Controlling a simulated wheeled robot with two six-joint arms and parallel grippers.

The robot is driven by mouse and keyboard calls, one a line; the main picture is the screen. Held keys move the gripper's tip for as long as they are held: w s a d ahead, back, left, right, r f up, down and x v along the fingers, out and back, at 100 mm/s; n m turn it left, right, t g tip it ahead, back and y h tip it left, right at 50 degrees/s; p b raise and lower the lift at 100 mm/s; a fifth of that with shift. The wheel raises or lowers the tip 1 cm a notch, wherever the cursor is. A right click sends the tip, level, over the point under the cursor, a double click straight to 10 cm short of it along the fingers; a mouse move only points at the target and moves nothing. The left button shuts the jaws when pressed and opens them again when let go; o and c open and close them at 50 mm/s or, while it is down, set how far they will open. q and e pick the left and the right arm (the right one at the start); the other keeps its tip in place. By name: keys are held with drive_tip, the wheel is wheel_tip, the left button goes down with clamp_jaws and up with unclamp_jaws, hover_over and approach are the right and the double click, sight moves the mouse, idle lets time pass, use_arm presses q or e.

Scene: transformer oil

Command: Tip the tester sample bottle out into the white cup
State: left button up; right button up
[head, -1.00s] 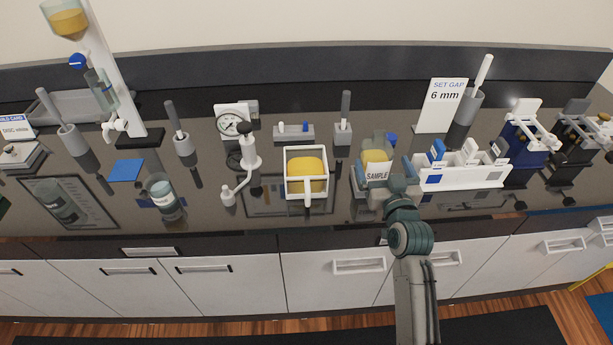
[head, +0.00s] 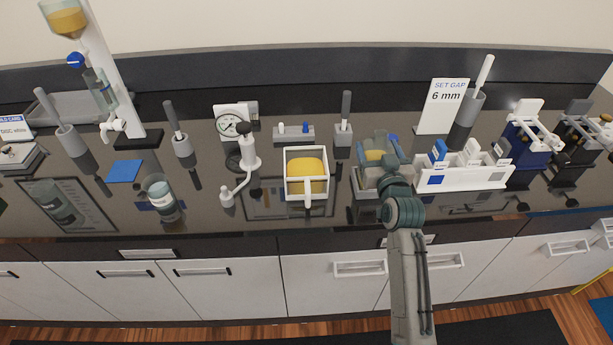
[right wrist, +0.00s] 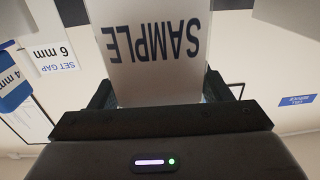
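The sample bottle (head: 374,146) is clear with yellow oil in it, right of centre in the head view. Its white SAMPLE label (right wrist: 155,50) shows upside down in the right wrist view. My right gripper (head: 385,168) is at the bottle's near side, its fingers (right wrist: 160,92) against both sides of it. The gripper hides the bottle's lower part, so I cannot tell whether it is clear of the surface. A square white cup (head: 306,200) with a front handle and yellow contents stands left of the bottle. My left gripper is out of view.
A white rack of gauges (head: 465,180) stands close right of the bottle, with a SET GAP 6 mm sign (head: 441,107) behind. A white pump with a curved arm (head: 246,160) stands left of the cup. A glass jar (head: 161,194) stands further left.

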sight(381, 137)
drive_tip(key=shift+r, duration=0.1)
drive_tip(key=c, duration=1)
drive_tip(key=shift+w+r+p, duration=0.2)
drive_tip(key=shift+r+p, duration=0.9)
drive_tip(key=shift+r, duration=0.05)
drive_tip(key=shift+s+r+p, duration=0.15)
drive_tip(key=shift+r+p, duration=0.4)
drive_tip(key=shift+r, duration=0.3)
clamp_jaws()
drive_tip(key=shift+c, duration=2.3)
unclamp_jaws()
drive_tip(key=shift+r+p, duration=0.5)
drive_tip(key=shift+p, duration=0.05)
drive_tip(key=shift+r, duration=0.1)
